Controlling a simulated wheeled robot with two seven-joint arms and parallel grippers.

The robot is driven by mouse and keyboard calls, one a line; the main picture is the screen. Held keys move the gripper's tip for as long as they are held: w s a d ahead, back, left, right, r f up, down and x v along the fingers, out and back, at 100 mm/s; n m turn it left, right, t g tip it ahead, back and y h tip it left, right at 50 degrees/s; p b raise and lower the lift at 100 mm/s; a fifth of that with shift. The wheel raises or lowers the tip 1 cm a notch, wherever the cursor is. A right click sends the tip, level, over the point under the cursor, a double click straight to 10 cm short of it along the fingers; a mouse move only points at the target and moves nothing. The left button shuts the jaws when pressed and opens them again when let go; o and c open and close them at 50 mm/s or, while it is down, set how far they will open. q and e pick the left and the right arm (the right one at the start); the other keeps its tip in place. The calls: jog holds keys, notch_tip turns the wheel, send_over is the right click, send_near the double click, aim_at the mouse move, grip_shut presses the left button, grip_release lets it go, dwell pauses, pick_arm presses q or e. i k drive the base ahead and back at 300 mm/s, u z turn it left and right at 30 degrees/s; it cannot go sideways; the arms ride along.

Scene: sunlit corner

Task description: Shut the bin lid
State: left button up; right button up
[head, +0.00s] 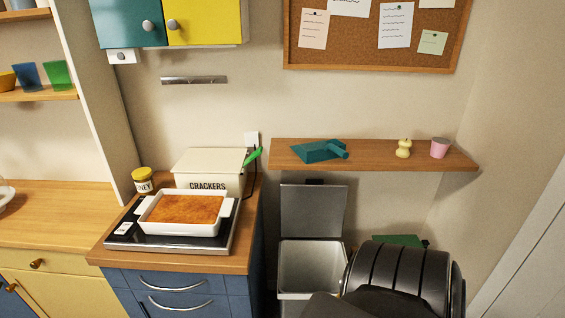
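The bin (283,268) stands on the floor below the wall shelf, right of the blue drawer cabinet. Its grey lid (313,211) is open and stands about upright at the back of the bin. The pale inside of the bin shows and looks empty as far as I can see. A dark, ribbed part that looks like my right arm covers the lower right and hides the bin's right front. No gripper fingers show in the head view, and my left arm is out of view.
A wooden shelf (375,161) above the bin holds a teal dustpan-like thing (318,151), a pear-like thing (404,148) and a pink cup (440,148). Left, the counter holds a baking dish (187,229), a crackers box (208,170) and a jar (143,180).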

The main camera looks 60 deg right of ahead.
aim_at(313, 208)
jog(key=z, duration=0.5)
jog(key=i, duration=0.9)
jog(key=z, duration=0.85)
